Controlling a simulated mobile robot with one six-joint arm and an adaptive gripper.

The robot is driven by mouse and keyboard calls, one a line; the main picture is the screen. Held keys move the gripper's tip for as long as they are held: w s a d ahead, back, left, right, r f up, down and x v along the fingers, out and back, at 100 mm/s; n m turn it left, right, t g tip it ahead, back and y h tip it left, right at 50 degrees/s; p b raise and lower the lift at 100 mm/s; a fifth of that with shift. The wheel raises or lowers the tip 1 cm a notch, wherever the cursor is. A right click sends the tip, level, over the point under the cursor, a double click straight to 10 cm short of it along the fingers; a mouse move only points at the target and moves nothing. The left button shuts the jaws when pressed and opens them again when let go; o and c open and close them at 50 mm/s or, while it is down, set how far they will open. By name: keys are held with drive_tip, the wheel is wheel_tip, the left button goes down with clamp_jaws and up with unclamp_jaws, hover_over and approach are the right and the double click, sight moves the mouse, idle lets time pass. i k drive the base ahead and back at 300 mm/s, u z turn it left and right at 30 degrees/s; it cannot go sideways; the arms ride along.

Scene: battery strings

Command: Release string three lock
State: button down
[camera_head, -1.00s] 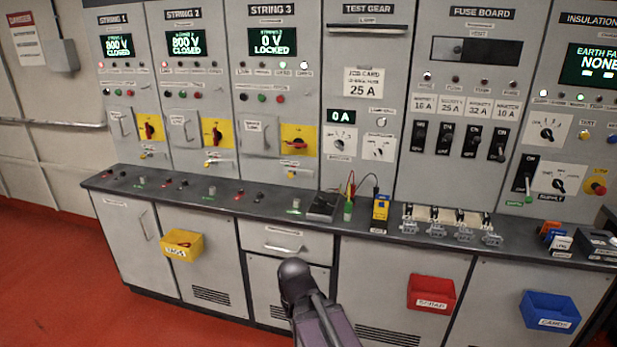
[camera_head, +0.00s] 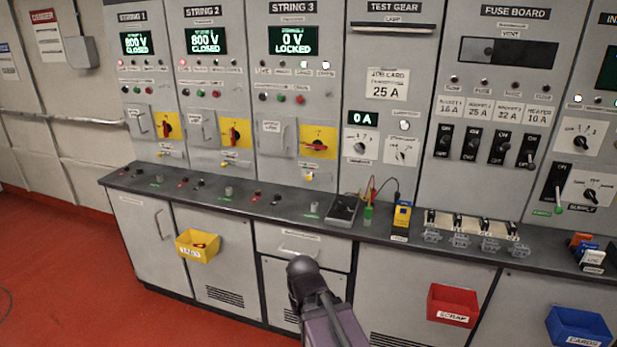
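The string 3 panel (camera_head: 293,70) stands left of the middle, and its display (camera_head: 293,40) reads 0 V LOCKED. Its red rotary handle (camera_head: 318,146) sits on a yellow plate. A small lock-like piece (camera_head: 311,177), yellowish with a pale part, hangs just below the plate; its details are too small to tell. A labelled cover with a handle (camera_head: 276,138) is left of the plate. My arm, dark and purple-grey, rises from the bottom edge in front of the lower cabinet. My gripper's fingers cannot be made out, and nothing is seen held.
String 1 (camera_head: 138,43) and string 2 (camera_head: 206,40) displays read 800 V CLOSED. A yellow bin (camera_head: 197,250), red bin (camera_head: 453,306) and blue bin (camera_head: 578,328) hang on the cabinet fronts. Red floor at left is clear.

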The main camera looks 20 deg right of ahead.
sight(308, 177)
drive_tip(key=i, duration=0.85)
drive_tip(key=z, duration=0.05)
